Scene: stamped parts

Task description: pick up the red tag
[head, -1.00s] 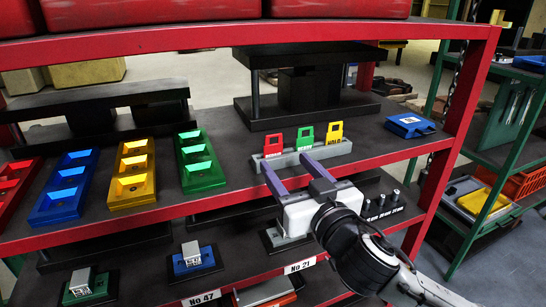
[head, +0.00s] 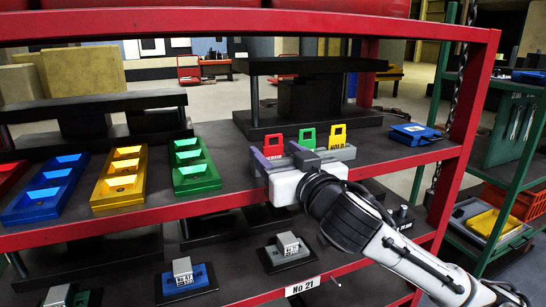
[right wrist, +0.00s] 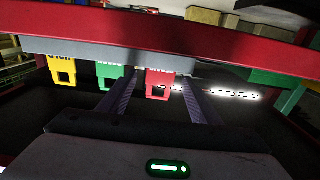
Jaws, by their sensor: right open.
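The red tag (head: 273,145) stands upright at the left end of a grey rack (head: 345,153) on the shelf. A green tag (head: 307,138) and a yellow tag (head: 338,136) stand to its right. My right gripper (head: 275,158) is open in front of the rack, its fingers at the red tag. In the right wrist view, which shows the tags upside down, the red tag (right wrist: 158,80) lies between the two open fingers, with a gap visible to each side. The green tag (right wrist: 109,75) is just outside one finger. My left gripper is not in view.
Green (head: 194,166), yellow (head: 121,180) and blue (head: 45,192) trays lie left of the rack. A black press-like stand (head: 300,122) is behind it. A blue part (head: 415,134) lies to the right. The red shelf edge (head: 225,203) runs below my gripper.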

